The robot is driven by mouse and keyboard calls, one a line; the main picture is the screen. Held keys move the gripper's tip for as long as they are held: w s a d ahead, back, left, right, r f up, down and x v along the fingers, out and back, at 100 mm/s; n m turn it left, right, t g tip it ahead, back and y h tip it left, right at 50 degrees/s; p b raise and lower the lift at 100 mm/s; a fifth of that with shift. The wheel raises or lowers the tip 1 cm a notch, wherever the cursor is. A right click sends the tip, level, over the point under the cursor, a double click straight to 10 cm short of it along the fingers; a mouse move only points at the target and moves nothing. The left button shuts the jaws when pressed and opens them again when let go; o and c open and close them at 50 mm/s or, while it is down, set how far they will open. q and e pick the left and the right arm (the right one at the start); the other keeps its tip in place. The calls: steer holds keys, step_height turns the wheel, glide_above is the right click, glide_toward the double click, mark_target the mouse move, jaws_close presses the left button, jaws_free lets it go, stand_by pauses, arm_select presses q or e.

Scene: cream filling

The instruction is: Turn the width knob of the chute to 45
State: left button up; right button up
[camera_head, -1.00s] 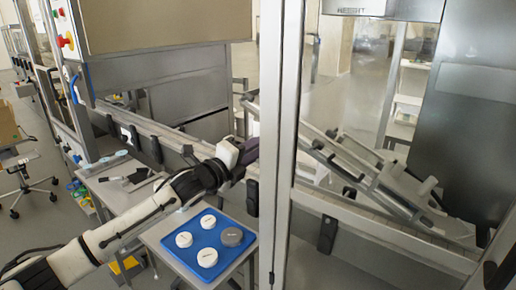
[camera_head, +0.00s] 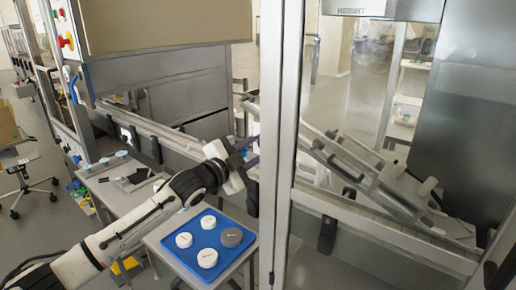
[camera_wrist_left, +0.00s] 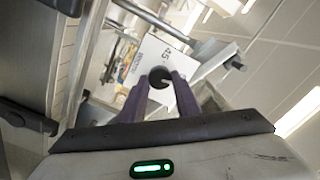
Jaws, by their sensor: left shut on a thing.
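The width knob (camera_wrist_left: 160,76) is a round dark knob in the left wrist view. It sits in front of a white plate (camera_wrist_left: 151,53) with printed numbers, one reading 45. The purple fingers of my left gripper (camera_wrist_left: 160,86) are closed on the knob from both sides. A light mark shows on the knob's face, but it is too small to read exactly. In the head view my left gripper (camera_head: 248,151) reaches to the chute frame beside the upright post; the knob is hidden there. My right gripper is not in view.
A metal upright post (camera_head: 284,150) stands just right of my left gripper. The slanted chute (camera_head: 365,175) lies behind the rail. Below my left arm, a blue tray (camera_head: 212,272) holds several round tins on a small table. A conveyor rail (camera_head: 165,138) runs behind the arm.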

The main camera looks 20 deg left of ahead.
arm_select(q)
steer(key=shift+f+n, duration=0.1)
steer(key=shift+n, duration=8.5)
steer(key=o, duration=1)
steer(key=shift+a, duration=0.1)
steer(key=shift+o, duration=0.2)
steer(key=b+v, duration=0.1)
steer(key=v, duration=0.9)
steer(key=shift+s, duration=0.15)
